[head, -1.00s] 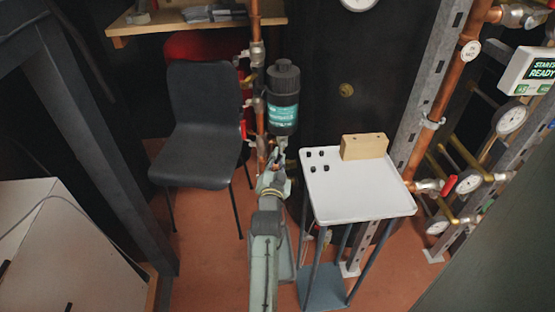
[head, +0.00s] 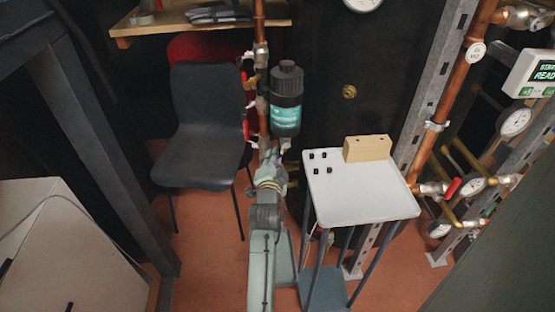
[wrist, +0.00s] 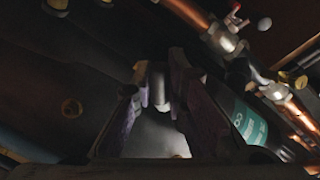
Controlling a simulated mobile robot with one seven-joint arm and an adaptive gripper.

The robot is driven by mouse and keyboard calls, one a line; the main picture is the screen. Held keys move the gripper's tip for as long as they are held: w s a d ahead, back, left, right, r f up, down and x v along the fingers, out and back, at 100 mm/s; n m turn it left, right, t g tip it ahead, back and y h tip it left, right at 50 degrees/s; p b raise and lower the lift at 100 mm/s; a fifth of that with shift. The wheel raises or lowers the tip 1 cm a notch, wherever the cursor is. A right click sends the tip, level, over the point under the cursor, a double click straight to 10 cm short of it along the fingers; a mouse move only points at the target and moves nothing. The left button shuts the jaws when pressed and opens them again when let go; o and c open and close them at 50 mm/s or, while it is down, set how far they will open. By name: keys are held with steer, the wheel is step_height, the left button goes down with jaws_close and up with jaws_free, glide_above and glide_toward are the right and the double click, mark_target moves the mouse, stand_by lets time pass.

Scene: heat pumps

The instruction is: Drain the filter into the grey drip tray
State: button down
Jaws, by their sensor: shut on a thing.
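The filter (head: 286,100) is a dark upright cylinder with a black cap and a teal label, beside the copper pipe. In the wrist view the filter (wrist: 245,122) shows at the right, its label partly in view. My gripper (head: 276,150) is just below the filter. In the wrist view my gripper (wrist: 160,82) has its fingers closed around a small pale grey part (wrist: 158,92). I cannot tell exactly what this part is, as the fingers hide much of it.
A pale tray-topped stand (head: 375,192) at right holds a tan block (head: 367,148) and several small black pieces. A dark chair (head: 205,120) stands at left. Copper pipes (head: 455,105) with valves and gauges are at right. A wooden shelf (head: 205,24) is at the back.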

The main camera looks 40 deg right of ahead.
steer(key=r+m, duration=0.1)
steer(key=m+y+p, duration=0.1)
steer(key=m, duration=0.1)
steer(key=shift+w+a+r, duration=0.15)
steer(key=shift+a+r, duration=0.1)
steer(key=shift+r, duration=0.1)
steer(key=shift+r+m+y+p, duration=0.3)
steer(key=shift+r+m+p, duration=0.15)
steer(key=shift+m+p, duration=0.6)
steer(key=shift+m, duration=0.25)
steer(key=c, duration=1.6)
jaws_free()
